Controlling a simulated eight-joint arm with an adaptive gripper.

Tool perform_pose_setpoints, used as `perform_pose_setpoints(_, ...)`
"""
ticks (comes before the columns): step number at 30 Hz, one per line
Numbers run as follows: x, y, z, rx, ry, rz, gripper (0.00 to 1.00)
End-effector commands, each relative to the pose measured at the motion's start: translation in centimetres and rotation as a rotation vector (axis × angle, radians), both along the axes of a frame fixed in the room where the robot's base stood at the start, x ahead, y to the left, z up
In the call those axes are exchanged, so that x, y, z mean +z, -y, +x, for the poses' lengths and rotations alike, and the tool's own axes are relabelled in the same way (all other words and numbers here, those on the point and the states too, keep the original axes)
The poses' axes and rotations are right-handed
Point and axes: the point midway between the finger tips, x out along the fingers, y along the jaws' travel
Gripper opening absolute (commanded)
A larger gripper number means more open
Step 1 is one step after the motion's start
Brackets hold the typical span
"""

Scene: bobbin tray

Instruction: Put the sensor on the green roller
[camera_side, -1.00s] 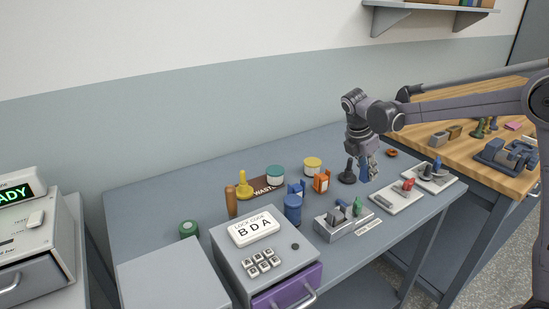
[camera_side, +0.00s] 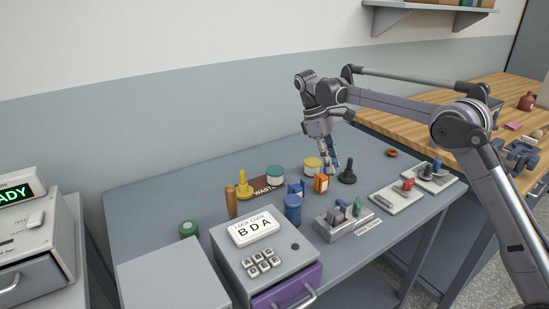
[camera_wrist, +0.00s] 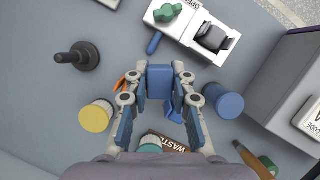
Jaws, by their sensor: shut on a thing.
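In the wrist view my gripper (camera_wrist: 161,80) is shut on a blue block (camera_wrist: 160,77), which I take to be the sensor. A dark green roller (camera_side: 189,229) stands at the bench's left, outside the wrist view. A teal-topped roller (camera_side: 275,172) stands at the back beside the WASTE label. It also shows in the wrist view (camera_wrist: 151,144), partly hidden by my gripper. Neither roller touches the held block.
A blue cylinder (camera_side: 292,209) and another blue piece (camera_side: 297,188) stand left of the orange block. A black knob (camera_side: 347,175) is right of my gripper. A yellow piece (camera_side: 243,186), brown post (camera_side: 231,201), lock-code box (camera_side: 251,226) and lever box (camera_side: 345,222) stand around.

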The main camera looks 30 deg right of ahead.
Motion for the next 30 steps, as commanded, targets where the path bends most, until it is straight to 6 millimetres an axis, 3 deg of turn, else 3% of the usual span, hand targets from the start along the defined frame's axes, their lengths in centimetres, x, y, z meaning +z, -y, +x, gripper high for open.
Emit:
perform_pose_setpoints(15,0.7,-7.8,4.0,-0.748,-0.001,0.0,0.0)
perform_pose_setpoints(30,1.7,-14.1,6.2,-1.324,-0.002,-0.001,0.0)
